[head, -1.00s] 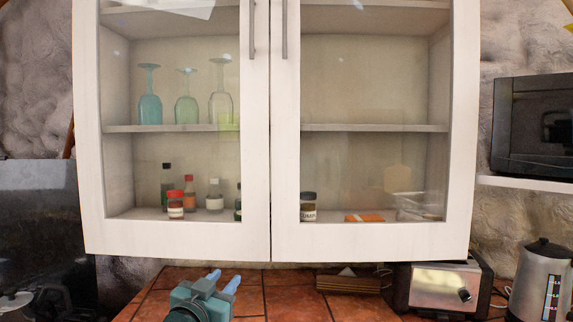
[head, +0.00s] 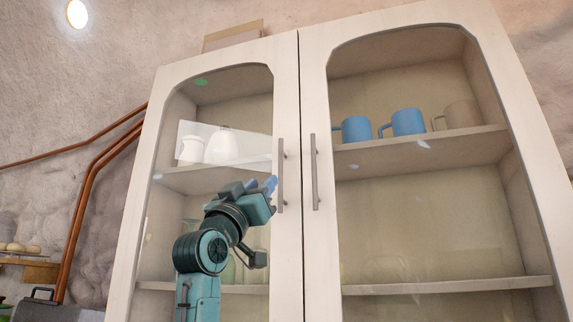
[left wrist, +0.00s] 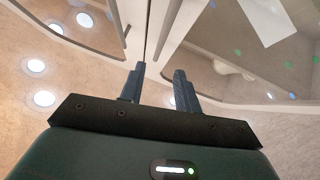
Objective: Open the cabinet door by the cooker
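The white wall cabinet has two glass doors. The left door (head: 285,90) and the right door (head: 312,90) both look closed in the head view. Each has a vertical grey bar handle by the middle seam: the left handle (head: 281,175) and the right handle (head: 315,172). My left gripper (head: 271,186) is raised in front of the left door, its blue fingertips close beside the left handle. In the left wrist view its fingers (left wrist: 158,88) are apart, with bar-like edges near and between them. Whether a finger touches the handle, I cannot tell. My right gripper is not in view.
Behind the glass, white jars (head: 222,146) stand on the left and blue mugs (head: 408,122) on the right. Copper pipes (head: 85,195) run along the wall left of the cabinet. Open space lies in front of the right door.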

